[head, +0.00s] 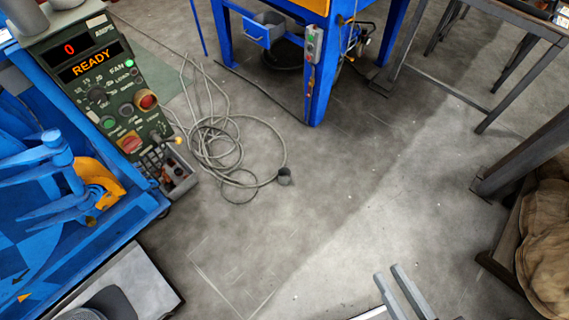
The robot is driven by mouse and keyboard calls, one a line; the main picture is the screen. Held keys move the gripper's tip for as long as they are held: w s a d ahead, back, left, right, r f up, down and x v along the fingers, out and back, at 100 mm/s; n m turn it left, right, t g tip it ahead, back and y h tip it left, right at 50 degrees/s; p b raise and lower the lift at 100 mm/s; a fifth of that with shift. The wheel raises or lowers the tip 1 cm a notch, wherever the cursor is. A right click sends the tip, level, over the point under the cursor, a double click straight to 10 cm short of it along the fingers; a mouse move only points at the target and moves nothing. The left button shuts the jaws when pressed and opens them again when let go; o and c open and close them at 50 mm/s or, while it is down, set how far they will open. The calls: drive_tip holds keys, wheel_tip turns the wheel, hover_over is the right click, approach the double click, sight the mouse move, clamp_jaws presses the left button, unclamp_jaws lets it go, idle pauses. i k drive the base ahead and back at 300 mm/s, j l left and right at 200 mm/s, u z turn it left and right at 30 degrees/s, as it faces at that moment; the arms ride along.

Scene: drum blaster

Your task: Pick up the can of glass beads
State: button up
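I cannot make out any object that is clearly a can of glass beads in the head view. A small dark grey cup-shaped thing (284,176) sits on the floor at the end of a loose cable; I cannot tell if it is a plug or a container. My gripper (388,272) shows at the bottom edge, right of the middle. Its two grey fingers are apart, with bare floor showing between them, and nothing is held.
A green control box (105,85) reading READY stands upper left by a blue machine (60,190). A coiled cable (225,145) lies on the floor. A blue frame (318,95) stands at the top. Steel tables (440,90) and a brown sack (545,240) are right.

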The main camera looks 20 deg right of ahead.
sight(283, 170)
drive_tip(key=k, duration=0.55)
drive_tip(key=i+u, duration=0.2)
drive_tip(key=u, duration=0.5)
drive_tip(key=i+l+u, duration=0.2)
drive_tip(key=i+l, duration=0.15)
drive_tip(key=i+l+u, duration=0.25)
drive_tip(key=l, duration=0.2)
drive_tip(key=i+l+u, duration=0.2)
drive_tip(key=i+l, duration=0.15)
drive_tip(key=l, duration=0.15)
drive_tip(key=i+l, duration=0.15)
drive_tip(key=l, duration=0.2)
drive_tip(key=i+l, duration=0.15)
drive_tip(key=l, duration=0.25)
drive_tip(key=i+l, duration=0.15)
drive_tip(key=l, duration=0.2)
